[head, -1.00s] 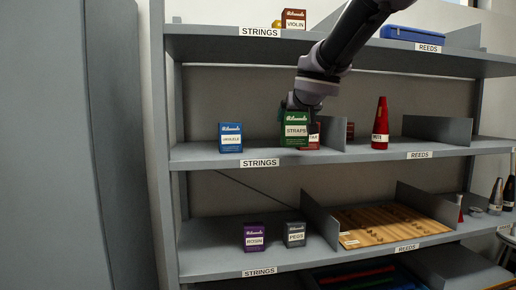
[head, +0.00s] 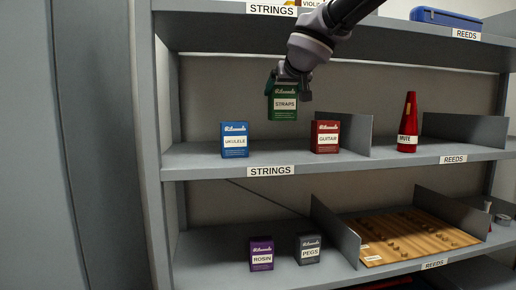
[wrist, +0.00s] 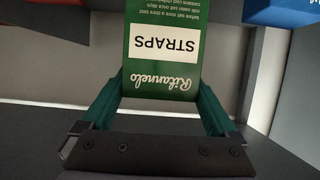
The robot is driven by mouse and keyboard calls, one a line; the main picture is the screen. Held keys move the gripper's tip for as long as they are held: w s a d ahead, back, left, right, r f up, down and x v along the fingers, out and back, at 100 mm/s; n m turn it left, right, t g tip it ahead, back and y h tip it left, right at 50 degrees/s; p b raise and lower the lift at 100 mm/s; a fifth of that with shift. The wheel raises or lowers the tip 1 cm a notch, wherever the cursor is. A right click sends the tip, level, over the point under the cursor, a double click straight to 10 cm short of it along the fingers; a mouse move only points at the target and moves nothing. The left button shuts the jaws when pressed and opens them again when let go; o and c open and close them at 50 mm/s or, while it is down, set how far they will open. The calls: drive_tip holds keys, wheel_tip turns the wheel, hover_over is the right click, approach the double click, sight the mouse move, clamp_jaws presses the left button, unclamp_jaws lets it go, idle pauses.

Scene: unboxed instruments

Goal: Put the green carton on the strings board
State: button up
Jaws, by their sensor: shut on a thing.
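The green carton (head: 283,106), labelled STRAPS, is in my gripper (head: 284,88), which is shut on it. It hangs upright above the middle shelf, between and higher than the blue UKULELE carton (head: 235,140) and the red GUITAR carton (head: 325,137). In the wrist view the green carton (wrist: 165,75) sits between the two teal fingers of my gripper (wrist: 160,100), its label upside down.
A grey divider (head: 357,136) stands just right of the red carton. Farther right are a red MUTE cone (head: 407,125) and a REEDS label (head: 453,159). The shelf between the blue and red cartons is free. Purple ROSIN (head: 261,254) and grey PEGS (head: 308,249) cartons stand below.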

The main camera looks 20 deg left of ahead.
sight(281, 111)
drive_tip(key=f, duration=0.6)
drive_tip(key=shift+w+a+f, duration=0.1)
drive_tip(key=shift+w+a, duration=0.2)
drive_tip(key=shift+w, duration=0.05)
drive_tip(key=shift+d+f, duration=0.1)
drive_tip(key=shift+f, duration=1.8)
drive_tip(key=shift+f, duration=0.1)
drive_tip(key=o, duration=1.1)
drive_tip(key=shift+s+r, duration=0.2)
drive_tip(key=shift+v, duration=5.85)
